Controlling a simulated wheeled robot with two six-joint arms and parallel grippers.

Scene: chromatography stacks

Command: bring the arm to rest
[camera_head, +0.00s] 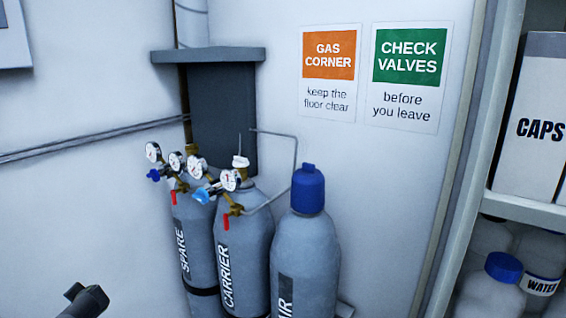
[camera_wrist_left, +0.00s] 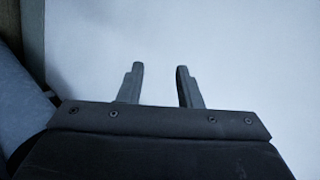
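My left gripper (camera_wrist_left: 160,68) shows in the left wrist view with its two fingers apart and nothing between them. A pale, plain surface lies beyond the fingertips. In the head view only a dark end of the left gripper (camera_head: 85,298) shows at the bottom left edge, to the left of the gas cylinders and apart from them in the picture. The rest of the left arm is out of that view. My right arm and right gripper are not in view.
The SPARE cylinder (camera_head: 190,225), the CARRIER cylinder (camera_head: 258,250) and a blue-capped cylinder (camera_head: 310,250) stand in the corner, with gauges (camera_head: 197,167) and pipes above. A shelf (camera_head: 530,212) with boxes and bottles is at right. The left wall (camera_head: 80,210) is bare near the gripper.

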